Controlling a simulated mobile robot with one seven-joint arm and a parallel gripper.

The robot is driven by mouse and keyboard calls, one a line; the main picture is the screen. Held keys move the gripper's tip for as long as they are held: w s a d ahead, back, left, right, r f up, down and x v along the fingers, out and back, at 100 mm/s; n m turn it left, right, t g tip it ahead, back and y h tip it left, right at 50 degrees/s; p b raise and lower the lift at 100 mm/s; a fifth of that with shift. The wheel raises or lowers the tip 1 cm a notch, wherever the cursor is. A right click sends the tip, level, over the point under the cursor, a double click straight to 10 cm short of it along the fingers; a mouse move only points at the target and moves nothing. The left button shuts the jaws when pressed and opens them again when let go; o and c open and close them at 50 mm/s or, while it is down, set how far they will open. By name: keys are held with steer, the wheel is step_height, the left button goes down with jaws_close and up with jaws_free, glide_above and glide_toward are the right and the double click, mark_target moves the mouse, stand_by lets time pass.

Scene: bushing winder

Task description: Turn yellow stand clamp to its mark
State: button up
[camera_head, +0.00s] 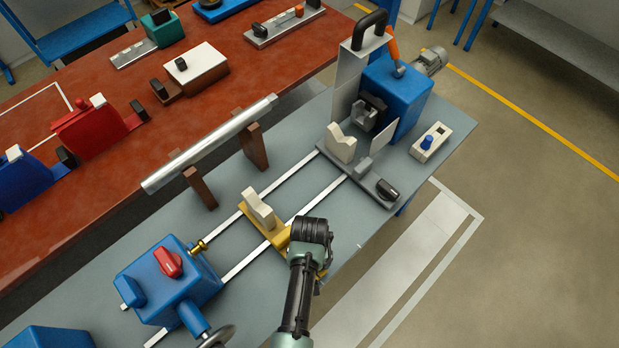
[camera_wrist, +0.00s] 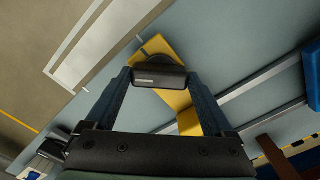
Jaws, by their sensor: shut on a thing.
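The yellow stand (camera_head: 275,234) sits across two pale rails on the grey bench and carries a cream V-block (camera_head: 260,209). In the wrist view the yellow stand (camera_wrist: 177,97) runs beneath a dark clamp handle (camera_wrist: 160,77) with a small pale strip on its face. My gripper (camera_wrist: 160,83) has one finger on each side of this handle and is shut on it. In the head view my gripper (camera_head: 312,244) covers the near end of the yellow stand and hides the clamp. I cannot make out the clamp's mark in either view.
A grey stand (camera_head: 362,186) with another cream V-block and a black clamp handle (camera_head: 387,189) is farther along the rails. A blue tailstock (camera_head: 170,280) with a red handle is at the lower left. A metal tube (camera_head: 210,143) lies on brown supports.

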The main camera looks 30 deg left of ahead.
steer(key=n+p, duration=0.1)
steer(key=n, duration=0.3)
steer(key=shift+r+n, duration=0.15)
steer(key=shift+n, duration=0.15)
steer(key=n, duration=0.4)
steer(key=shift+p, duration=0.35)
steer(key=o, duration=1.1)
step_height(320, 180, up, 13)
steer(key=shift+f, duration=0.1)
